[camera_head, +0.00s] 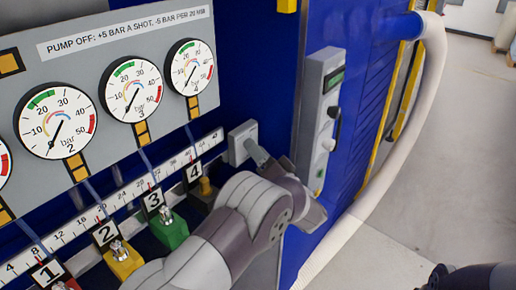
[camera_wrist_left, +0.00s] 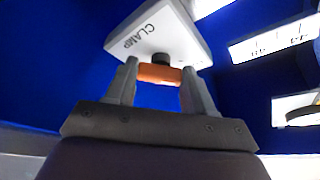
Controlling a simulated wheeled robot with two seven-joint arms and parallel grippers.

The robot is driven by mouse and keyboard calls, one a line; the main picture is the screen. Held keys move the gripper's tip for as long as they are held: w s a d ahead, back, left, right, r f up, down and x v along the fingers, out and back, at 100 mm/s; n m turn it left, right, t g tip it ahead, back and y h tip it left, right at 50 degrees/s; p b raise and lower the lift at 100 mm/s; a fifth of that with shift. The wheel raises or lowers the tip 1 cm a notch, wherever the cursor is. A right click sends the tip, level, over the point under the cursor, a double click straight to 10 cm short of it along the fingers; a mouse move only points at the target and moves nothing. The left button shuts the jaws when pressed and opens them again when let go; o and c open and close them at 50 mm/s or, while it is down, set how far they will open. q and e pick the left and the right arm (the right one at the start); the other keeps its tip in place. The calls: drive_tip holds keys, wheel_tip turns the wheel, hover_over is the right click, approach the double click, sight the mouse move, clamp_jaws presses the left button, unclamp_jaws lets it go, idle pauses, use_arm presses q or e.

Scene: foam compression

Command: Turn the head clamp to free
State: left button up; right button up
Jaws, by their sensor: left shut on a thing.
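The head clamp is a pale grey box (camera_head: 238,143) on the blue machine wall, at the right end of the scale strip. In the left wrist view its white plate (camera_wrist_left: 165,30) reads "CLAMP", and an orange handle (camera_wrist_left: 160,74) sits below it on a dark round stem. My left gripper (camera_head: 258,154) reaches up to the box from the lower right. Its two fingers stand on either side of the orange handle and are shut on it. In the head view the handle is hidden by the gripper.
Round pressure gauges (camera_head: 130,91) fill the grey panel at left. Below are numbered stations with a yellow block (camera_head: 124,262) and a green block (camera_head: 170,232). A grey control box (camera_head: 320,120) is right of the clamp. A pale hose (camera_head: 398,170) hangs beside open floor.

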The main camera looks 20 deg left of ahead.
use_arm(q)
drive_tip(key=shift+r+m+g+h+p, duration=0.2)
drive_tip(key=shift+m+g+h+p, duration=0.55)
drive_tip(key=shift+m+p, duration=2.65)
drive_tip(key=shift+r+m+g+h+p, duration=0.25)
drive_tip(key=shift+m+g+h+p, duration=0.5)
drive_tip(key=shift+m+p, duration=2.65)
drive_tip(key=shift+r+m+g+h+p, duration=0.2)
drive_tip(key=shift+m+g+h+p, duration=0.6)
drive_tip(key=shift+p, duration=4.65)
drive_tip(key=shift+f+m+t, duration=0.1)
drive_tip(key=shift+m+t, duration=0.2)
drive_tip(key=shift+m, duration=0.3)
drive_tip(key=o, duration=1)
drive_tip(key=shift+o, duration=0.2)
drive_tip(key=b+v, duration=0.4)
drive_tip(key=v, duration=0.8)
drive_tip(key=shift+s+d+b, duration=0.15)
drive_tip(key=shift+s+b, duration=0.05)
drive_tip(key=shift+b, duration=0.15)
